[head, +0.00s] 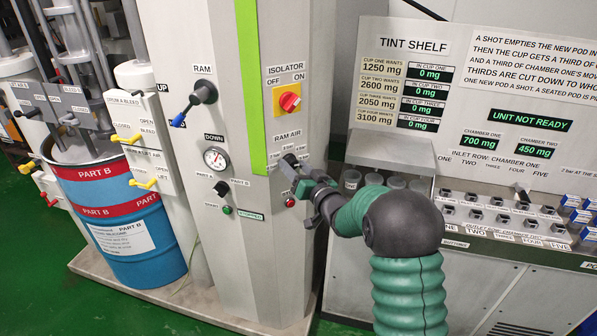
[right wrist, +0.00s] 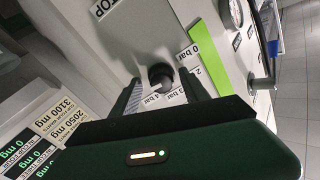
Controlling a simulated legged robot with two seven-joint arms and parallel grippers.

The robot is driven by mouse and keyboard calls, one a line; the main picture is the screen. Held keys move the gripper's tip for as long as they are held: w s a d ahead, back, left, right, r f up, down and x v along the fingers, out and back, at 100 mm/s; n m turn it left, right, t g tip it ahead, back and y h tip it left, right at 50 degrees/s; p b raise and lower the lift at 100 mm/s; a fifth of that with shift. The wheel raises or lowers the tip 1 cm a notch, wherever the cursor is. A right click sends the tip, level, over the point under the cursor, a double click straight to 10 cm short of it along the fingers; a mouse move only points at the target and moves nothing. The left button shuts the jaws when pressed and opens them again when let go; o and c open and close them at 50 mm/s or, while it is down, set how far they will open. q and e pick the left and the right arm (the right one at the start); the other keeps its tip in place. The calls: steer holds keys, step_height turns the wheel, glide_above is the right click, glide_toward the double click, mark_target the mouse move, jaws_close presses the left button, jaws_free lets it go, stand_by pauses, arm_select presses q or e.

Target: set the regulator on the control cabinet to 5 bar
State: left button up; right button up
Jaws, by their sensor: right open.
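The control cabinet (head: 227,60) is a tall grey column with a green stripe. In the right wrist view the regulator is a black knob (right wrist: 160,74) on the grey panel, ringed by small white labels, of which "0 bar", "2" and "4 bar" can be read. Its pointer setting cannot be made out. My left gripper is not in view.
Above is the red isolator switch (head: 290,101) on a yellow plate. A black ram lever (head: 199,95) and a round gauge (head: 216,158) are to the left. A red button (head: 290,202) sits just below my gripper. The tint shelf (head: 470,75) stands close on the right.

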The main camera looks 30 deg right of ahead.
steer(key=s+a+b, duration=0.1)
steer(key=s+b, duration=0.1)
steer(key=s, duration=1.4)
steer(key=shift+s, duration=0.3)
steer(key=shift+a+f, duration=0.1)
